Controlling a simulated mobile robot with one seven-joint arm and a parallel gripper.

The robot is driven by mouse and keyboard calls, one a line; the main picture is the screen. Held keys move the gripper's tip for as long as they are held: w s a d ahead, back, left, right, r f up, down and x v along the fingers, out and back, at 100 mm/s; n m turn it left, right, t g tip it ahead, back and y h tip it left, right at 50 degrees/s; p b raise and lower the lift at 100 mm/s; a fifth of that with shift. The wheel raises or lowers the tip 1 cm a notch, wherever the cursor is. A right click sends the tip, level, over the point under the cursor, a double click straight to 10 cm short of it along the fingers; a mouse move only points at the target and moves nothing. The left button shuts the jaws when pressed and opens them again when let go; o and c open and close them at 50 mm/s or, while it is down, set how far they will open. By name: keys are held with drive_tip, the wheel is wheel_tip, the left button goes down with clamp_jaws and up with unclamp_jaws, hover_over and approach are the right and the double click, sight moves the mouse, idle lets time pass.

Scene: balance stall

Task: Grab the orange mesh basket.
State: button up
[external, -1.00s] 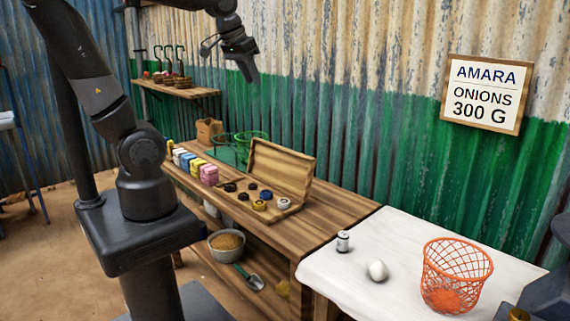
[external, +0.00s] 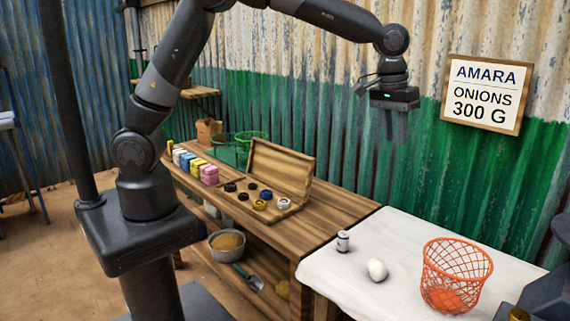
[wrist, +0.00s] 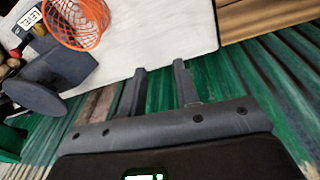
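The orange mesh basket (external: 455,275) stands upright on the white cloth at the right end of the counter in the external view. Something orange shows low inside it. In the wrist view the basket (wrist: 76,22) is at the top left, cut by the frame edge. My gripper (external: 397,138) hangs pointing down above the counter, up and left of the basket in the external view and well apart from it. In the wrist view its two fingers (wrist: 160,88) are spread with nothing between them.
A white egg-shaped object (external: 377,270) and a small metal cylinder (external: 343,241) stand on the cloth (external: 395,235) left of the basket. A dark scale-like object (wrist: 50,80) is close beside the basket. An open wooden weight box (external: 282,170) is farther left. The corrugated wall is behind.

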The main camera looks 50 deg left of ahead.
drive_tip(key=g, duration=0.1)
approach(433, 245)
drive_tip(key=f, duration=0.6)
drive_tip(key=d+f, duration=0.1)
drive_tip(key=f, duration=0.3)
drive_tip(key=shift+w+f, duration=0.1)
drive_tip(key=shift+w, duration=0.05)
clamp_jaws()
